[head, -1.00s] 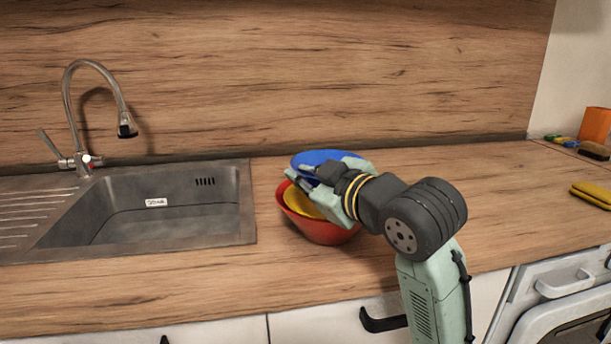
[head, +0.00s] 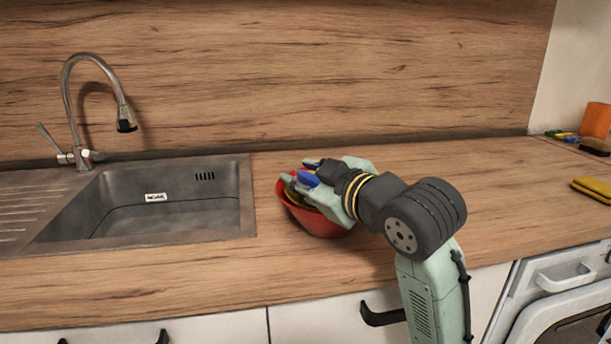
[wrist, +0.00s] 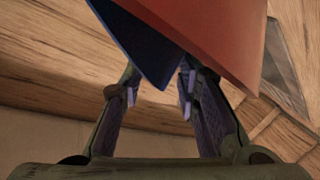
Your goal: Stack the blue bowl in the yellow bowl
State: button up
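The blue bowl (head: 307,178) is low inside the red bowl (head: 322,226), mostly hidden behind my fingers. Only slivers of the yellow bowl (head: 289,192) show inside the red bowl, so I cannot tell how fully the blue one is seated in it. My gripper (head: 299,184) is over the red bowl's opening. In the wrist view the fingers (wrist: 160,88) stand apart, with a gap between them. The blue bowl (wrist: 135,45) reaches down between them, and the red bowl's outer wall (wrist: 215,40) is beside it on the right.
The sink (head: 150,205) with its tap (head: 122,115) is left of the bowls. A yellow sponge-like item (head: 592,192) and an orange container (head: 597,120) are at the far right. The counter between them and my arm is clear.

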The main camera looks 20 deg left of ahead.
jog(key=shift+r, duration=0.1)
jog(key=shift+r+p, duration=0.35)
jog(key=shift+r, duration=0.05)
jog(key=shift+d+r, duration=0.15)
jog(key=shift+r, duration=0.1)
jog(key=b+v, duration=0.1)
jog(key=v, duration=1)
jog(key=shift+s+d, duration=0.25)
jog(key=shift+f, duration=0.1)
